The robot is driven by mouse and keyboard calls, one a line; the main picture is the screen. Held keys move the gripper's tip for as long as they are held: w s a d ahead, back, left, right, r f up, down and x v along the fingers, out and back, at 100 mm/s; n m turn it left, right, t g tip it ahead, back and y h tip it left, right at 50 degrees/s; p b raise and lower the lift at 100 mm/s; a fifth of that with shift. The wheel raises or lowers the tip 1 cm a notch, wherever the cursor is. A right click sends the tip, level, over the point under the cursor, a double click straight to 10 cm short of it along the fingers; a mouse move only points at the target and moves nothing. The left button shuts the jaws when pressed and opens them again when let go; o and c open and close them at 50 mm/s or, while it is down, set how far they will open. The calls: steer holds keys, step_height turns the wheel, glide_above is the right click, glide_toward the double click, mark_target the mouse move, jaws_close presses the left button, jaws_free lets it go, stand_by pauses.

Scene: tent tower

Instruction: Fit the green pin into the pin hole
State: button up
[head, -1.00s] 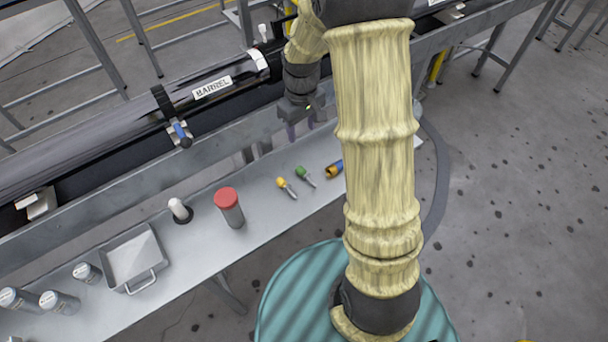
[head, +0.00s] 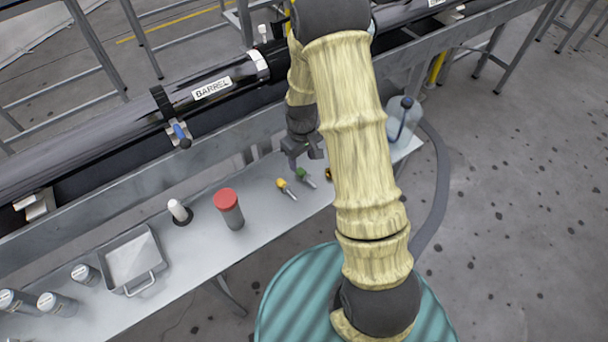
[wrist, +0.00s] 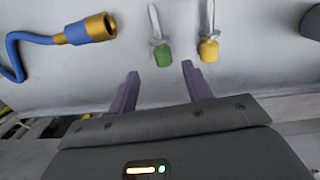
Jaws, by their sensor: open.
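The green pin (head: 303,173) lies on the grey metal shelf, its green head toward the back and its thin metal shank toward the front. In the wrist view the green pin (wrist: 161,52) lies ahead of my gripper (wrist: 160,74), roughly in line with the gap between the two purple fingers. My gripper (head: 305,160) is open and empty, above the shelf close to the green pin's head. A pin hole cannot be made out in these views.
A yellow-headed pin (wrist: 208,50) lies right beside the green one. A blue hose with a brass end (wrist: 95,28) lies on the other side. A red-capped canister (head: 229,208), a white-topped peg (head: 179,210) and a tray (head: 133,260) stand along the shelf. The barrel (head: 215,92) runs behind.

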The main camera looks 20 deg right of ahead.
mark_target(301, 170)
steer(key=shift+s+a+f, duration=0.1)
steer(key=shift+f, duration=1.2)
steer(key=shift+s+a+f, duration=0.1)
steer(key=shift+f, duration=1.2)
jaws_close()
step_height(301, 170, up, 10)
